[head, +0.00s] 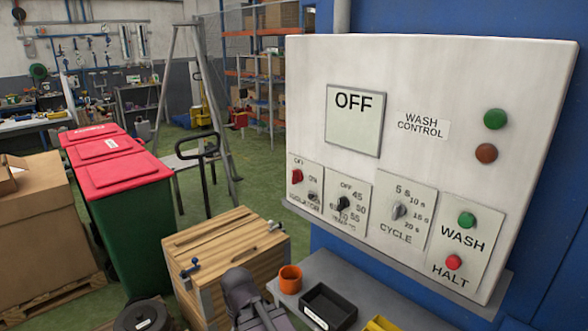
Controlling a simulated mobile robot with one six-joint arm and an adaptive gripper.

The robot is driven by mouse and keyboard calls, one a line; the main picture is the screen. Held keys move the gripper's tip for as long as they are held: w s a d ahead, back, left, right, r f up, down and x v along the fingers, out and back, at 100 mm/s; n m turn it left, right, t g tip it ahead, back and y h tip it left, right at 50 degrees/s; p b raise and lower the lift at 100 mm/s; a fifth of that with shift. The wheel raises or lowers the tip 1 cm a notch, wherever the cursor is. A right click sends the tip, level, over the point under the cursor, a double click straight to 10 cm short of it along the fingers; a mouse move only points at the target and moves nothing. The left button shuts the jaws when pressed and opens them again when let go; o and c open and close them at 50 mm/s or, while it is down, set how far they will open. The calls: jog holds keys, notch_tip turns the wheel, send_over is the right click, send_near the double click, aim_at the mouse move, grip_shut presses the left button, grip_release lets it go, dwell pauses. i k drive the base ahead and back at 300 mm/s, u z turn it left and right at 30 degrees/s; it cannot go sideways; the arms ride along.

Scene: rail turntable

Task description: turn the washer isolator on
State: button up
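The white wash control panel (455,85) is on the blue wall at the right. Its display (354,121) reads OFF. The isolator plate (304,207) is at the panel's lower left. My gripper (245,296) seems to be the dark grey part at the bottom edge, below and left of the panel, apart from the isolator. Its fingers cannot be made out.
Beside the isolator are a temperature dial (343,203), a cycle dial (399,211) and WASH (467,219) and HALT (454,262) buttons. Below stand a wooden crate (215,240), an orange cup (290,279) and a black tray (328,307). Red-lidded bins (125,190) stand left.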

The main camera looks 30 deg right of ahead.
aim_at(296, 175)
jog(key=z, duration=0.7)
